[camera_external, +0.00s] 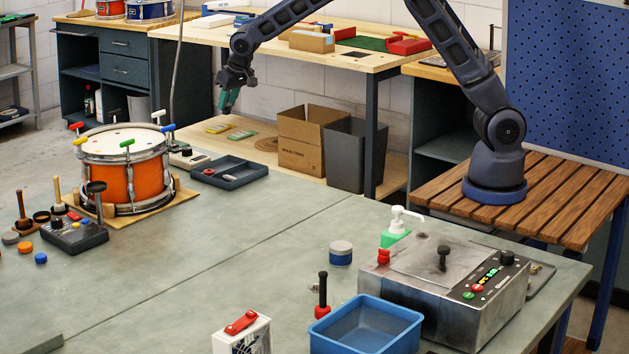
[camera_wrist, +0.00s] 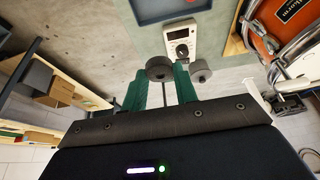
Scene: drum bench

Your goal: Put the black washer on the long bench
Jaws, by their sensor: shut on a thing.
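A dark, ring-shaped piece that looks like the black washer (camera_wrist: 160,68) sits at the fingertips of my gripper in the wrist view. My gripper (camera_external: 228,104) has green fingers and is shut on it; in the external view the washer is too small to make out. The gripper hangs in the air near the far edge of the large grey-green bench (camera_external: 200,262), behind the drum and blue-grey tray. This bench also shows in the wrist view (camera_wrist: 212,30). A smaller grey round piece (camera_wrist: 201,72) shows right of the fingers; I cannot tell what it rests on.
A white meter (camera_wrist: 181,42) shows just beyond the fingertips. An orange drum (camera_external: 138,180) and a blue-grey tray (camera_external: 232,176) stand at the bench's far side. A wood-topped bench (camera_external: 295,42) stands behind, with a cardboard box (camera_external: 303,150) below. The middle of the grey-green bench is clear.

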